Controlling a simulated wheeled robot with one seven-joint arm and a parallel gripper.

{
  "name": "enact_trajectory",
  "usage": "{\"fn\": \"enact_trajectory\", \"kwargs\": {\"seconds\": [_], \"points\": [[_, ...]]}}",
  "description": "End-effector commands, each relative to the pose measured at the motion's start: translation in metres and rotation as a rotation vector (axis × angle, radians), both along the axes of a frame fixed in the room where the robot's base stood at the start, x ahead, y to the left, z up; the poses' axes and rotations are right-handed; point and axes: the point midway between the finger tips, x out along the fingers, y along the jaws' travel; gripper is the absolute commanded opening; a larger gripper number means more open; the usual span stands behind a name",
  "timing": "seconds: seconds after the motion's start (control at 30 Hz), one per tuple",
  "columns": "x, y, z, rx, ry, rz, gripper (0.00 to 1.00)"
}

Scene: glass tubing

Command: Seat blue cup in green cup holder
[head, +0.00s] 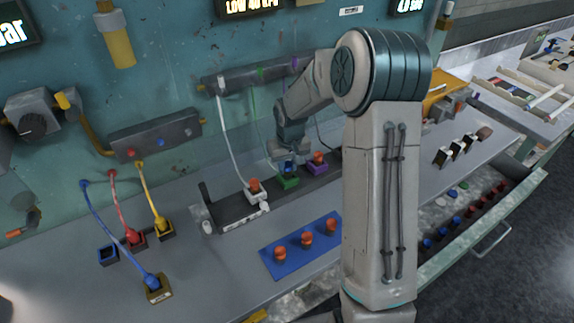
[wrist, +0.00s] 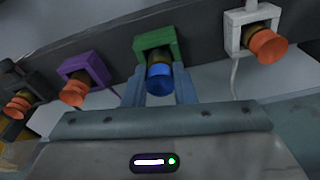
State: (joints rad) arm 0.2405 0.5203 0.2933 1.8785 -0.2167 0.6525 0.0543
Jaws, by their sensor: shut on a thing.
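The green cup holder (head: 289,182) stands in the dark rack by the wall, between a white and a purple holder. It also shows in the wrist view (wrist: 148,40) at the upper middle. The blue cup (wrist: 160,80), with a brass-coloured band, is lined up with the green holder's opening and appears at least partly within it. How deep it sits cannot be told. In the head view the blue cup (head: 288,165) shows just above the green holder. My gripper (wrist: 158,92) is shut on the blue cup, one finger on each side.
Orange cups sit in the white holder (wrist: 236,38) and the purple holder (wrist: 97,62) on either side, close to my fingers. A blue mat (head: 270,261) with orange cups lies in front of the rack. An open drawer (head: 440,268) with small caps is at right.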

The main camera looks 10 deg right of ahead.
Motion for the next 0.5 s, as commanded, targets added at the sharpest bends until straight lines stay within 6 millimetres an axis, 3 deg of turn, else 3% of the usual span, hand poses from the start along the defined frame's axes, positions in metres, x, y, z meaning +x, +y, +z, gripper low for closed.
{"fn": "enact_trajectory", "kwargs": {"seconds": [0.47, 0.5], "points": [[0.0, 0.0, -0.014, 0.0, -0.002, 0.0, 0.03], [0.0, 0.0, -0.013, 0.0, -0.002, 0.0, 0.33]]}}
